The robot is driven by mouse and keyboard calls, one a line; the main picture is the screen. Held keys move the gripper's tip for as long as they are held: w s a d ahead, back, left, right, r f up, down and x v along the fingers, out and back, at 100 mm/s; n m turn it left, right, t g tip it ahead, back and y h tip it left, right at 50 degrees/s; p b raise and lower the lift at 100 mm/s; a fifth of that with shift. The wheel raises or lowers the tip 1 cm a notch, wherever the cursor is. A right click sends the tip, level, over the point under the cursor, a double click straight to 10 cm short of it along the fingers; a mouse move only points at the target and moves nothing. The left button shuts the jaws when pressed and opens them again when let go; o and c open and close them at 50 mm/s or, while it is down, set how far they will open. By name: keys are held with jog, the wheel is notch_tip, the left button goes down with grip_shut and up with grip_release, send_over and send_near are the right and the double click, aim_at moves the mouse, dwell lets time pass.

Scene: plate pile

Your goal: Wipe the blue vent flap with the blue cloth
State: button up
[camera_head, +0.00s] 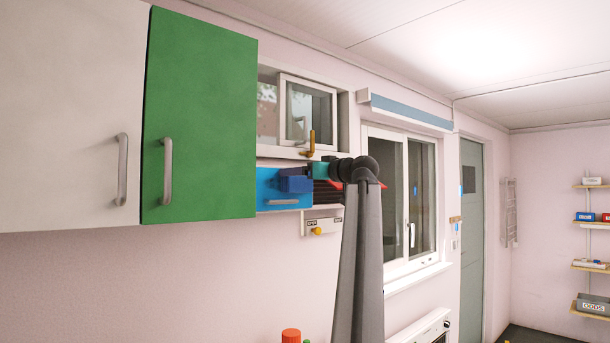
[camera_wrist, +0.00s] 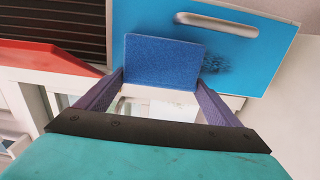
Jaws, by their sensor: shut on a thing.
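The blue vent flap (camera_head: 267,190) is a bright blue panel with a pale handle on the wall, right of the green cupboard door. In the wrist view the flap (camera_wrist: 264,62) fills the upper right, with a dark smudge (camera_wrist: 215,64) on it beside the cloth. The blue cloth (camera_wrist: 163,60) is a darker blue, flat rectangular piece. My gripper (camera_wrist: 157,82) is shut on the cloth, with a purple finger at each side. In the head view my gripper (camera_head: 296,184) is in front of the flap's right part. I cannot tell whether the cloth touches the flap.
The green cupboard door (camera_head: 201,115) stands close left of the flap. A small window (camera_head: 309,112) with a brass-coloured handle is above. A dark slatted vent (camera_wrist: 52,27) and a red edge (camera_wrist: 45,58) lie beside the flap. A panel with a yellow knob (camera_head: 317,231) is below.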

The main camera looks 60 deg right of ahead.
aim_at(262, 172)
jog(key=shift+w+a, duration=0.2)
jog(key=shift+a, duration=0.3)
jog(key=shift+w+a, duration=0.2)
jog(key=shift+a, duration=0.3)
jog(key=shift+a, duration=0.15)
jog(key=shift+w+a, duration=0.25)
jog(key=shift+a, duration=0.5)
jog(key=shift+w+a, duration=0.25)
jog(key=shift+a, duration=0.5)
jog(key=shift+a, duration=0.15)
jog(key=shift+w+a, duration=0.3)
jog(key=shift+a, duration=0.45)
jog(key=shift+w+a, duration=0.25)
jog(key=shift+a, duration=0.45)
jog(key=shift+w+a, duration=0.25)
jog(key=shift+a, duration=0.6)
jog(key=shift+w+a, duration=0.25)
jog(key=shift+a, duration=0.55)
jog(key=shift+s, duration=0.1)
jog(key=shift+b+v, duration=0.3)
jog(key=shift+v, duration=2.65)
